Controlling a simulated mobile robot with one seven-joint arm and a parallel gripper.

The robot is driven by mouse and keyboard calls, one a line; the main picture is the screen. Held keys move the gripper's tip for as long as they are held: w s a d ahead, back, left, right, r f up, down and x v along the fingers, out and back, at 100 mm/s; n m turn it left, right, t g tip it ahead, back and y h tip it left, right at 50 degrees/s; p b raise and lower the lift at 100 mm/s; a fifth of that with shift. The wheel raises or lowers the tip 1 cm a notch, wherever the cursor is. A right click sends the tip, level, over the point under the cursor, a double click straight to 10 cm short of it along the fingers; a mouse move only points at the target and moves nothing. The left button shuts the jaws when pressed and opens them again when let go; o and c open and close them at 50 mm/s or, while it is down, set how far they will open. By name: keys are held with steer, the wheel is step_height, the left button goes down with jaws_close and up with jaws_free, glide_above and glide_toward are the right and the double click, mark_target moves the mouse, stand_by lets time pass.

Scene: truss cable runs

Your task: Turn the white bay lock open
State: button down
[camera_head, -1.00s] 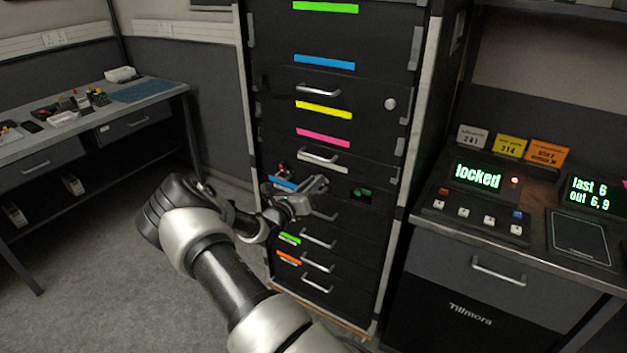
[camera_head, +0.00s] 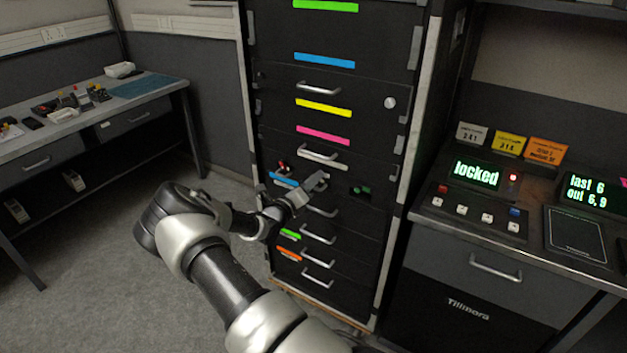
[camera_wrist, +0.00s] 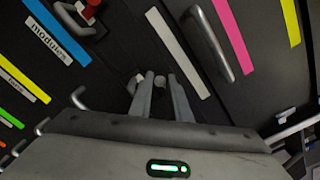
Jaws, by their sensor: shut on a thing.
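The white bay is the black drawer front with a white strip (camera_head: 322,161) on the rack; the strip also shows in the wrist view (camera_wrist: 178,52). My gripper (camera_head: 320,182) is at the front of the rack just below that strip. In the wrist view its two fingers (camera_wrist: 161,82) point at the front and are closed on a small part there. This appears to be the white bay lock, almost wholly hidden by the fingers, so its turn angle cannot be read. A display (camera_head: 476,173) on the right desk reads "locked", with a red lamp (camera_head: 513,177) beside it.
A bar handle (camera_wrist: 208,43) stands out close beside the fingers. A red knob (camera_head: 282,168) sits left of the gripper and green parts (camera_head: 361,190) sit right of it. Bays with pink (camera_head: 323,135) and yellow (camera_head: 323,109) strips are above. Open floor lies left.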

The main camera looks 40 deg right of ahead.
steer(key=shift+f, duration=0.1)
steer(key=c, duration=1.7)
jaws_free()
steer(key=shift+o, duration=0.2)
steer(key=shift+a, duration=0.15)
steer(key=p+v, duration=0.1)
steer(key=v, duration=1.6)
steer(key=shift+a, duration=0.1)
